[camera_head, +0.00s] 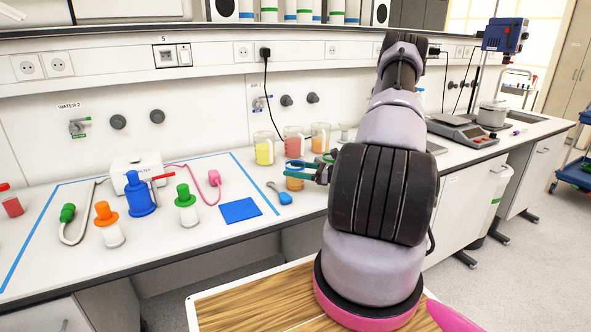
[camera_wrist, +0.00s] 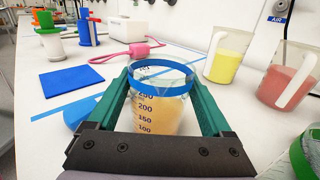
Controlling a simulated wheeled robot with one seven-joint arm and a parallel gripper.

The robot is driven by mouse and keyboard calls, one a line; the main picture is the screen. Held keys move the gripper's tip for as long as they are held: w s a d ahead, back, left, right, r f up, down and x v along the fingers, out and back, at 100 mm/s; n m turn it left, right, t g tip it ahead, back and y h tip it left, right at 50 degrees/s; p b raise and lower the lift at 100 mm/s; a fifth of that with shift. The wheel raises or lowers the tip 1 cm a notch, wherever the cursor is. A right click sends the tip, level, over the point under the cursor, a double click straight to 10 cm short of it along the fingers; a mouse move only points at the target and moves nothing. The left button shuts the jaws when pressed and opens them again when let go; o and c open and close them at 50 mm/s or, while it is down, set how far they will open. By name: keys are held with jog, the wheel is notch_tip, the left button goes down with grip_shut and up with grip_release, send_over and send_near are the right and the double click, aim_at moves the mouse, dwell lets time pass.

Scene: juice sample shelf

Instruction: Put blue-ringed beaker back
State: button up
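The blue-ringed beaker (camera_wrist: 160,108) has a clear wall with blue measuring marks, a blue band near its rim and pale orange liquid inside. It stands upright between the two teal fingers of my gripper (camera_wrist: 160,85), which press against its sides. In the head view the beaker (camera_head: 295,184) shows low beside my gripper (camera_head: 302,168), left of my arm, over the bench. I cannot tell whether its base touches the bench. My arm hides part of the gripper there.
A yellow beaker (camera_head: 264,150), a red beaker (camera_head: 293,141) and an orange beaker (camera_head: 320,137) stand behind on the bench (camera_head: 160,235). A balance (camera_head: 463,132) stands right.

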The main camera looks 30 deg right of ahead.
jog(key=shift+o, duration=0.7)
jog(key=shift+r, duration=0.15)
jog(key=shift+s+d, duration=0.15)
jog(key=shift+d, duration=0.1)
jog(key=v, duration=1.1)
jog(key=shift+s, duration=0.2)
jog(key=s+a+r+n+g+h, duration=0.2)
jog(key=a+r+n+g, duration=0.3)
jog(key=a+r+n, duration=0.4)
jog(key=s+a+r+n+g+h, duration=0.2)
jog(key=s+a+r+n+g, duration=0.15)
jog(key=a+r+g, duration=0.55)
jog(key=s+a+r+n+t+h, duration=0.3)
jog(key=s+r+n+t, duration=0.1)
jog(key=r, duration=0.4)
jog(key=s+a+r+n+t+h, duration=0.3)
jog(key=s+r+n+t+h, duration=0.1)
jog(key=s+r, duration=0.5)
jog(key=shift+s+n+t, duration=0.15)
jog(key=shift+n+t, duration=0.35)
jog(key=shift+n, duration=0.45)
